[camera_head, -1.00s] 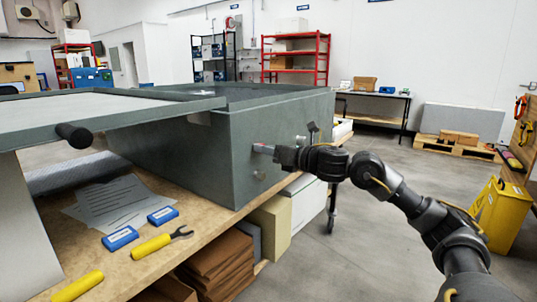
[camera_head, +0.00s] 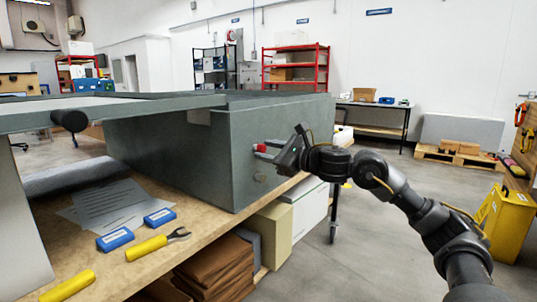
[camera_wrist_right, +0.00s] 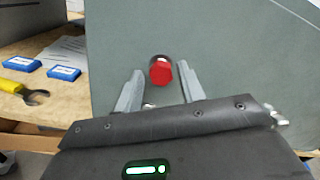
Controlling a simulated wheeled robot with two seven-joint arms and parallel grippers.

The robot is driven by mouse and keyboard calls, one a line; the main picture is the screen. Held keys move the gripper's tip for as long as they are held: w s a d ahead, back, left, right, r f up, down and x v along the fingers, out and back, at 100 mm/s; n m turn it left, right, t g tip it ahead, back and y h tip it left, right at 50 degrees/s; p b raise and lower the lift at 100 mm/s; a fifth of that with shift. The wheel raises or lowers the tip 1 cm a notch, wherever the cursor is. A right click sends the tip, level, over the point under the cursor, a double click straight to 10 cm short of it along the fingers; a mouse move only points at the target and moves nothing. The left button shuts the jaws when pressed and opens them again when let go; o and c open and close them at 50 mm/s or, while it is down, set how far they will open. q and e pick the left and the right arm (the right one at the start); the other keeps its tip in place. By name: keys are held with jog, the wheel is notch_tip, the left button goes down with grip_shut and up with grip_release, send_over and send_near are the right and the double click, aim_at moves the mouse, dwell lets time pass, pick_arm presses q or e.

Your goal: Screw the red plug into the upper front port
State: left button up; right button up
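The red plug (camera_head: 260,148) sits at the upper front port on the end face of the grey analyser box (camera_head: 215,160). In the right wrist view the red plug (camera_wrist_right: 160,70) shows its round red end, with a dark ring behind it at the box wall. My right gripper (camera_head: 268,151) is just in front of the plug. In the right wrist view its two fingers (camera_wrist_right: 158,90) are apart, one on each side below the plug, with gaps between them and it. How deep the plug sits cannot be told. My left gripper is not in view.
A round lower fitting (camera_head: 260,178) is on the same box face. A yellow case (camera_head: 506,225) stands on the floor at right.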

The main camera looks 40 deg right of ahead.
grip_shut()
dwell(0.3)
dwell(0.3)
